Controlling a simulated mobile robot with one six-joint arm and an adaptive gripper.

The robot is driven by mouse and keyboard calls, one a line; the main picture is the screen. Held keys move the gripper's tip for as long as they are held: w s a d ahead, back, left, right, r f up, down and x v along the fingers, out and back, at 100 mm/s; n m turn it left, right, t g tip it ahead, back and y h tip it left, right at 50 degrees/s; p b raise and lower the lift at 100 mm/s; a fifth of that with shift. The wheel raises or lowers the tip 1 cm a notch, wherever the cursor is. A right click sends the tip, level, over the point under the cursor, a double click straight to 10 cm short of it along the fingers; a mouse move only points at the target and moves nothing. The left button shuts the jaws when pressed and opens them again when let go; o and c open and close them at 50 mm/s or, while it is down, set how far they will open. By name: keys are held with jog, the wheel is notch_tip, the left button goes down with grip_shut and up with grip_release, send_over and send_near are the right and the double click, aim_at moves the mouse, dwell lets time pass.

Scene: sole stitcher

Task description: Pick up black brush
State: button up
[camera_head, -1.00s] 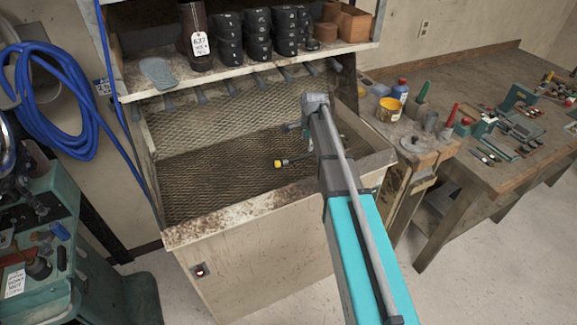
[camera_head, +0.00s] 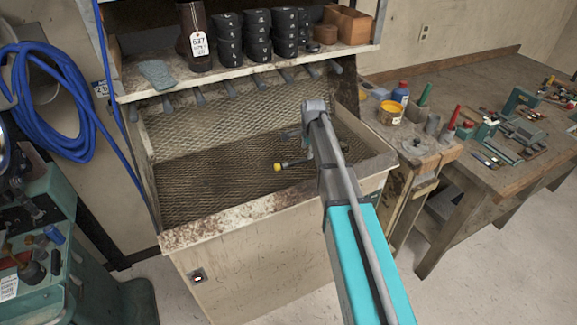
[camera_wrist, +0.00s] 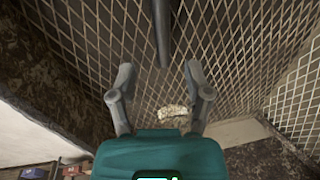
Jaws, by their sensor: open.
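A slim dark tool with a yellow end (camera_head: 293,163) lies on the mesh of the bench bin, left of my arm's end; it may be the black brush, but its shape is too small to be sure. My gripper is mostly hidden behind my arm in the head view. In the wrist view my gripper (camera_wrist: 159,68) is open, with its two fingers apart and nothing gripped. A dark rod (camera_wrist: 162,30) comes down from the top edge, its end in line with the gap between the fingers. I cannot tell whether it is the brush.
The bin's front rim (camera_head: 235,209) and side walls surround the mesh. A shelf (camera_head: 240,70) with a boot and black stacked parts overhangs it, with several dark handles beneath. A cluttered wooden workbench (camera_head: 455,170) stands right. A blue hose (camera_head: 45,100) hangs left.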

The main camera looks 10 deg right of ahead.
aim_at(307, 159)
jog(key=shift+w+d+f+b, duration=0.1)
jog(key=shift+w+f+b, duration=0.05)
jog(key=shift+f+b, duration=0.55)
jog(key=shift+w+d+f+b, duration=0.1)
jog(key=shift+w+f+b, duration=0.05)
jog(key=shift+f+b, duration=0.5)
jog(key=shift+w+f+b, duration=0.15)
jog(key=shift+f+b, duration=0.7)
jog(key=shift+f, duration=0.2)
grip_shut()
